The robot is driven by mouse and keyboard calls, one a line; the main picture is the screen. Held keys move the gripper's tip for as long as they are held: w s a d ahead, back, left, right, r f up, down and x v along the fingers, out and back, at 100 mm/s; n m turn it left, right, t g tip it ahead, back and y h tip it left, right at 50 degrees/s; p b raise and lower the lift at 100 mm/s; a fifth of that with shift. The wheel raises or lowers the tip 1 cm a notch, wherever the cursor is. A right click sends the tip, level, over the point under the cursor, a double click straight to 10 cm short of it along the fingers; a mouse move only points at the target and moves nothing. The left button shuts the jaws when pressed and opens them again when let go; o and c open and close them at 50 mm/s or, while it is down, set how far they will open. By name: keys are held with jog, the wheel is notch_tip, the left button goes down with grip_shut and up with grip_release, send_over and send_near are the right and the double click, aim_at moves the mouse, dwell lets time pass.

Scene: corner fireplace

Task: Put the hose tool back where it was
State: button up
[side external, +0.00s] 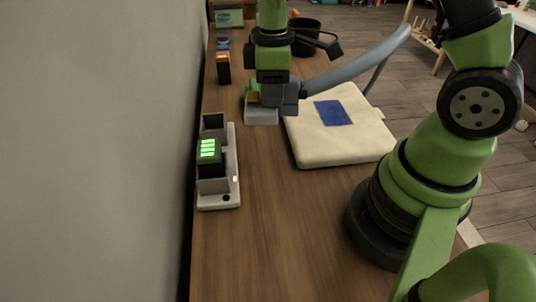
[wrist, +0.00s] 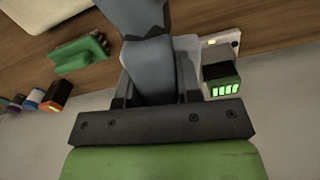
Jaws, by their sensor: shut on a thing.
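The hose tool (side external: 290,97) is a dark grey head on a thick grey hose (side external: 360,62) that arches up to the right. My gripper (side external: 273,84) points down over the far part of the wooden counter, shut on the tool. The wrist view shows the grey tool (wrist: 150,70) between the fingers of my gripper (wrist: 150,98). A light grey block (side external: 261,116) stands right by the tool's lower end. Whether the tool touches it or sits above it, I cannot tell. A green piece (wrist: 80,56) lies beside the tool in the wrist view.
A charger (side external: 221,196) with a green-lit battery (side external: 209,152) stands nearer along the wall. A cream pad with a blue patch (side external: 333,113) lies right of the tool. An orange-topped black block (side external: 223,68) and a dark pot (side external: 305,38) stand farther back. The near counter is clear.

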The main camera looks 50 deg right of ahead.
jog(key=shift+a+f+n, duration=0.8)
jog(key=shift+a+f, duration=0.1)
jog(key=shift+f, duration=4.65)
jog(key=shift+f, duration=0.1)
jog(key=o, duration=0.8)
jog(key=shift+o, duration=0.2)
